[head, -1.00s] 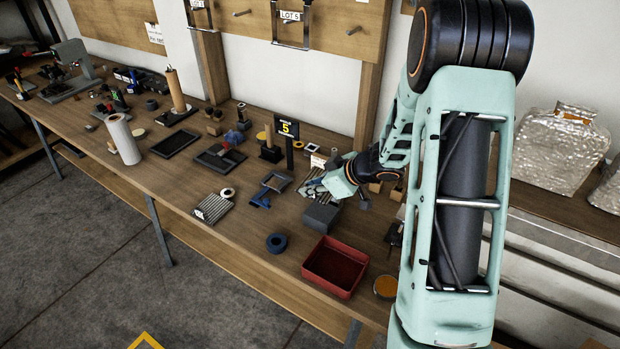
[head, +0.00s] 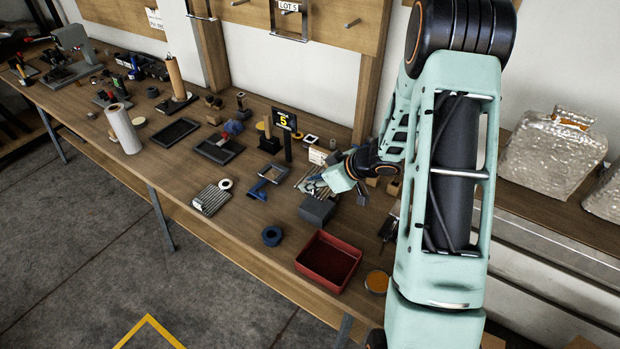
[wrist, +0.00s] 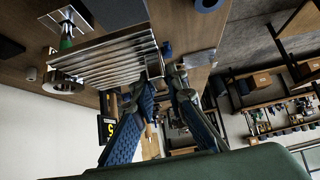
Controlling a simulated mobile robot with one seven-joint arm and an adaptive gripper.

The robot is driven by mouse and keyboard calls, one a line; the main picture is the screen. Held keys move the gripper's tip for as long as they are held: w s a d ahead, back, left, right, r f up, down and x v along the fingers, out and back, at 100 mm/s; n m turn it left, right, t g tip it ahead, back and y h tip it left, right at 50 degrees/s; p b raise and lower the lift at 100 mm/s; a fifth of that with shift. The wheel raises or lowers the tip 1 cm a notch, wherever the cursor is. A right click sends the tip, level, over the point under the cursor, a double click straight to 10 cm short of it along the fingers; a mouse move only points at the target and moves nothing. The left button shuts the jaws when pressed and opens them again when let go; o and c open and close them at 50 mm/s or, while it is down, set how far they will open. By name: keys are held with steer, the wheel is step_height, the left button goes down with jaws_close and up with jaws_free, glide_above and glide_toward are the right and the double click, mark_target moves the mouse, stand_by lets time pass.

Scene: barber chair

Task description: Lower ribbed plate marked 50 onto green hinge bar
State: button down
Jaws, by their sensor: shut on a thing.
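My gripper (head: 318,184) is low over the bench, behind a dark grey block. In the wrist view its two blue-padded fingers (wrist: 170,76) are closed at the right end of a metal ribbed plate (wrist: 105,60). The same ribbed plate is partly visible beside the gripper in the head view (head: 306,176). No 50 mark is readable on it. A second ribbed plate (head: 209,201) with a pale label lies on the bench to the left. I cannot pick out the green hinge bar with certainty; a small green part (wrist: 66,42) shows beyond the plate in the wrist view.
The dark grey block (head: 317,210) and a red tray (head: 328,262) stand in front of my gripper. A black sign reading 5 (head: 284,121) stands behind it to the left. A blue clamp-like piece (head: 258,190) and a blue ring (head: 272,236) lie left of the block.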

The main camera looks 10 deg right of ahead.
mark_target(315, 195)
steer(key=shift+f, duration=0.95)
step_height(315, 195, down, 4)
steer(key=b, duration=0.5)
steer(key=shift+f+b, duration=0.7)
steer(key=shift+f, duration=0.75)
steer(key=c, duration=1.8)
jaws_free()
steer(key=shift+c, duration=0.2)
steer(key=shift+d, duration=0.1)
